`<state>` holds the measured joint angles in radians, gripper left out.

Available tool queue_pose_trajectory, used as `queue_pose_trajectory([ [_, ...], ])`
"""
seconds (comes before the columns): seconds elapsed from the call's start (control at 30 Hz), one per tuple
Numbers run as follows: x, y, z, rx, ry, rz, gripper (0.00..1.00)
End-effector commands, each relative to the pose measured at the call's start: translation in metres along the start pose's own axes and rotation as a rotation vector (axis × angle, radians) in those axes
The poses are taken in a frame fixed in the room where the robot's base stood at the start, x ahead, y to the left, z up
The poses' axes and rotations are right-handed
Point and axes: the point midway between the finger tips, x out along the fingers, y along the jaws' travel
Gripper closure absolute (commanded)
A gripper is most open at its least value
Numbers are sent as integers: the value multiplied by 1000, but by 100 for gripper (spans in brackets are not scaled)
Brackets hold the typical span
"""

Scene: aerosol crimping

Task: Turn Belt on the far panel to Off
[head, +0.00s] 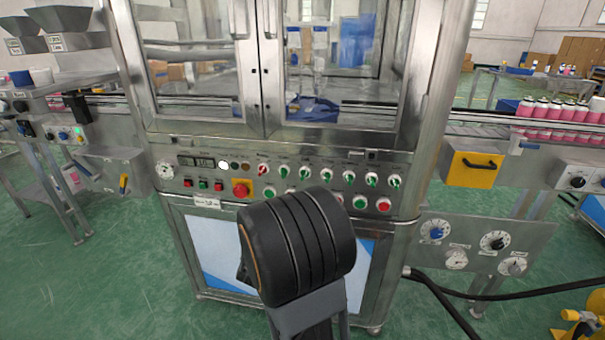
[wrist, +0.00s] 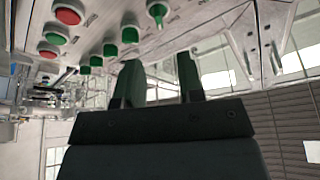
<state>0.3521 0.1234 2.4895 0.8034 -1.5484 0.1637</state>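My gripper (wrist: 158,62) shows in the wrist view with its two dark fingers apart and nothing between them. In the head view my black wrist (head: 297,245) stands in front of the middle machine, and the fingers are hidden behind it. The machine's front control panel (head: 225,170) carries a red-pointer knob (head: 263,170), a row of green-pointer knobs (head: 371,180), and red and green buttons. In the wrist view, green knobs (wrist: 157,10) and red buttons (wrist: 68,16) lie beyond the fingers, apart from them. The labels are too small to read, so I cannot tell which control is Belt.
A dial panel (head: 470,245) sits low at the right. Another small control panel (head: 68,136) is at the left. A black hose (head: 460,293) runs at the lower right.

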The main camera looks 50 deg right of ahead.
Motion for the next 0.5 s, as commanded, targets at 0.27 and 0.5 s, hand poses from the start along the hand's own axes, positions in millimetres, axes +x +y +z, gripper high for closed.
queue_pose_trajectory([
  [0.27,55,2,1,0,3,3,65],
  [0.5,84,2,1,0,1,0,65],
])
